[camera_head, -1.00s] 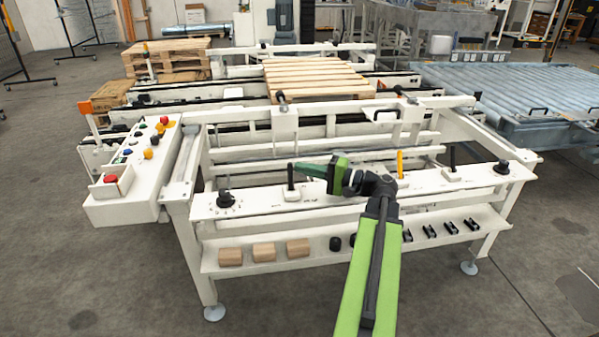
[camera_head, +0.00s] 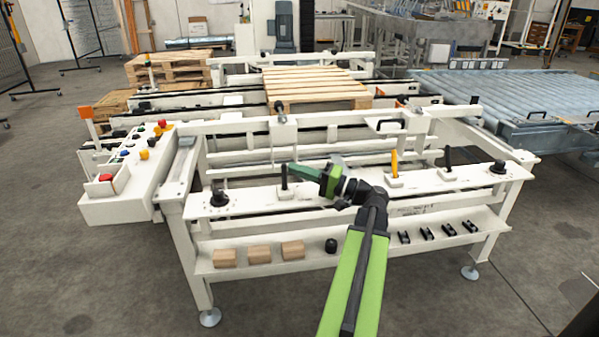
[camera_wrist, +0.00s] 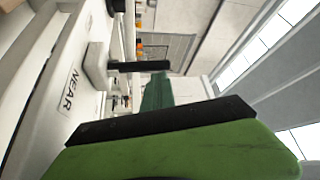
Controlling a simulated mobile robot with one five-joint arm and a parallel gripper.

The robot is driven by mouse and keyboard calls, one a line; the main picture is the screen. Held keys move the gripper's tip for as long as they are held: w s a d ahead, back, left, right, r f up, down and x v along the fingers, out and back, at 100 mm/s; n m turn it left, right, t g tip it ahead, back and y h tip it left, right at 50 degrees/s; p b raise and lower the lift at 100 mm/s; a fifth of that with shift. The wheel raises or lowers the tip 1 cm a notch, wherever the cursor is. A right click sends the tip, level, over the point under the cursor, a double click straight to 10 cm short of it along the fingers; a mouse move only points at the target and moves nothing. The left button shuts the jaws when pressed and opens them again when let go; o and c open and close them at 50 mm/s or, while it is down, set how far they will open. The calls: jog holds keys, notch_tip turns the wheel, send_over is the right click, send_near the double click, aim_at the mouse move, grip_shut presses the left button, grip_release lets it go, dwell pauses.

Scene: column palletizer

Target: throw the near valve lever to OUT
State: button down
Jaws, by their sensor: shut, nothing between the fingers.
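The near valve lever (camera_head: 284,178) is a black upright handle on the left part of the white front rail. In the wrist view, the black lever (camera_wrist: 140,66) stands beside a NEAR label (camera_wrist: 70,88) and looks sideways because that view is turned. My gripper (camera_head: 293,168) is shut and empty, its green fingers pointing left with their tips close beside the lever's upper part. The shut green fingers (camera_wrist: 157,92) also show in the wrist view, close to the lever. I cannot tell if they touch it. No OUT marking is readable.
A yellow lever (camera_head: 394,163) and another black lever (camera_head: 447,157) stand farther right on the rail. Black knobs (camera_head: 219,198) sit near its ends. A lower shelf holds wooden blocks (camera_head: 259,254) and small black parts. A button panel (camera_head: 130,165) is at left.

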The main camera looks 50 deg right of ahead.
jog(key=shift+w+a+f+n+y, duration=0.1)
jog(key=shift+w+a+n+y, duration=0.05)
jog(key=shift+a, duration=0.25)
jog(key=shift+w+a+f+n+y, duration=0.1)
jog(key=shift+a+n+y, duration=0.05)
jog(key=shift+a, duration=0.2)
jog(key=shift+s, duration=0.25)
jog(key=b+v, duration=0.3)
jog(key=v, duration=1.4)
jog(key=shift+s+d+r, duration=0.2)
jog(key=shift+s+d, duration=0.1)
jog(key=shift+d, duration=0.25)
